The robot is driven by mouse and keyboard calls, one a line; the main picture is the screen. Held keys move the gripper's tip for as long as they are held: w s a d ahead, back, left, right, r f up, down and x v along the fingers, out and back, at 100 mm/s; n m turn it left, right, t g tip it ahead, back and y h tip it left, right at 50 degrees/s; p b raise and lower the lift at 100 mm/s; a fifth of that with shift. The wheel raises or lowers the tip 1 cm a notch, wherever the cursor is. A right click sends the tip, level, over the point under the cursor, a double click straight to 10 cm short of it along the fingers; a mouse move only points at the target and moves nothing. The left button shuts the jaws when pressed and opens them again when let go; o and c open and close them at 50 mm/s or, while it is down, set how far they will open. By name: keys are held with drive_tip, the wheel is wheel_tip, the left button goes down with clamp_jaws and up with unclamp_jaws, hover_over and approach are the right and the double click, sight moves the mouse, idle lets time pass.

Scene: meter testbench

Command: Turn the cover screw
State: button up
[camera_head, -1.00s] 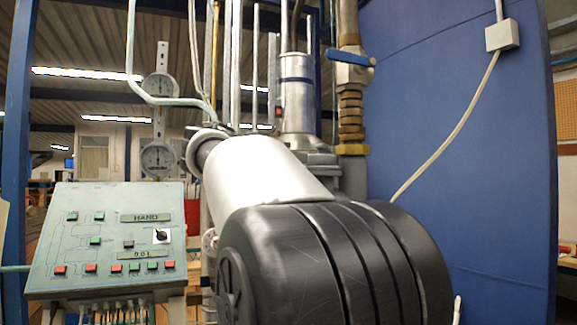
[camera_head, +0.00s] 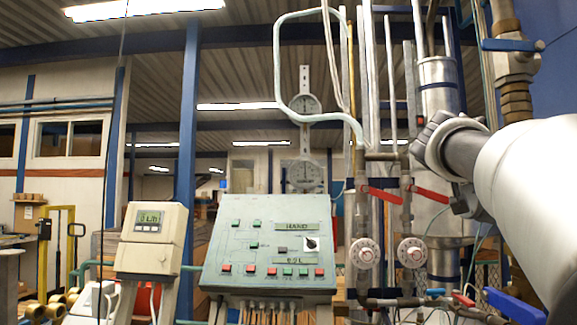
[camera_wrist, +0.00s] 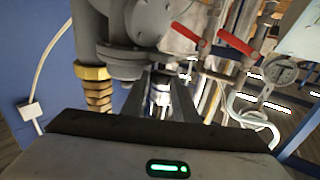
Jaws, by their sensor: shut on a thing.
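My gripper (camera_wrist: 165,88) shows in the wrist view as two dark fingers beyond the grey body with a green light. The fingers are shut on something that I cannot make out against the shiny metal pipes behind. In the head view my arm comes in from the right, and its end is in front of the pipes; the fingertips cannot be told there. A beige meter (camera_head: 152,240) with a small display stands left of the control panel, well apart from my gripper. I cannot make out a cover screw in either view.
The sloped control panel (camera_head: 268,240) with buttons stands in the middle. Pipes with red-handled valves (camera_head: 383,195) and two round dials (camera_head: 364,253) are right of it. A brass fitting (camera_wrist: 97,90) is close to my gripper in the wrist view. A blue handle (camera_head: 515,305) is low right.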

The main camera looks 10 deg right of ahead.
drive_tip(key=shift+f, duration=0.1)
drive_tip(key=o, duration=1.1)
drive_tip(key=shift+c, duration=0.2)
drive_tip(key=shift+s, duration=0.2)
